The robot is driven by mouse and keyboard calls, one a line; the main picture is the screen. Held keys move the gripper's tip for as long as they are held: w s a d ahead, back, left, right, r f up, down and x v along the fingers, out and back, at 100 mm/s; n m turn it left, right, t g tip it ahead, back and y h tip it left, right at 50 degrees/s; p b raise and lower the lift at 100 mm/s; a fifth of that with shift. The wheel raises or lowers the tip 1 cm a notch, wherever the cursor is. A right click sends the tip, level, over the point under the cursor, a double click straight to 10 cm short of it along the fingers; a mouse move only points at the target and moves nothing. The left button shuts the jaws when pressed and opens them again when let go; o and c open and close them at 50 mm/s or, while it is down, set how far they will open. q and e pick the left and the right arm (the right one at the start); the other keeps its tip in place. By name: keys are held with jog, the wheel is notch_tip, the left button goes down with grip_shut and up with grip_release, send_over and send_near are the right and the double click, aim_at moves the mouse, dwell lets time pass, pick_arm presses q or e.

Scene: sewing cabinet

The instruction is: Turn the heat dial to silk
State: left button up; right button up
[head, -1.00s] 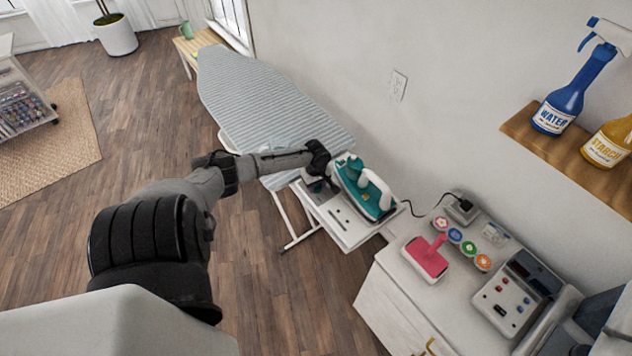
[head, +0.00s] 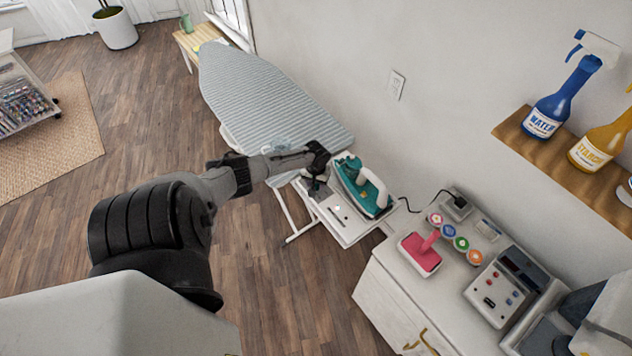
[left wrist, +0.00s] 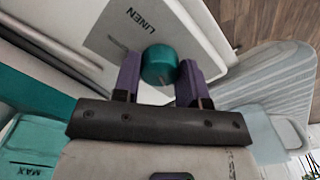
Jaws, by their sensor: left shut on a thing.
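The heat dial is a round teal knob (left wrist: 158,64) on a grey plate (left wrist: 128,35) marked LINEN, seen in the left wrist view. The LINEN label is above and left of the knob; no silk label is readable. My left gripper (left wrist: 159,80) is shut on the dial, one purple-dark finger on each side. In the head view my left gripper (head: 316,184) is at the white shelf's left part, beside the teal iron (head: 358,188), and it hides the dial. My right gripper is not in view.
The white shelf (head: 345,228) adjoins a striped ironing board (head: 265,95). A white cabinet to the right carries a pink-handled tool (head: 420,254), several coloured discs and a control box (head: 504,286). Spray bottles (head: 562,97) stand on a wall shelf.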

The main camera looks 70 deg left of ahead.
pick_arm(q)
jog(key=shift+m, duration=0.5)
jog(key=o, duration=0.9)
jog(key=shift+r, duration=0.15)
jog(key=shift+r, duration=0.3)
notch_tip(320, 180, up, 13)
jog(key=shift+f+p, duration=0.1)
jog(key=shift+p, duration=0.95)
jog(key=shift+m, duration=0.3)
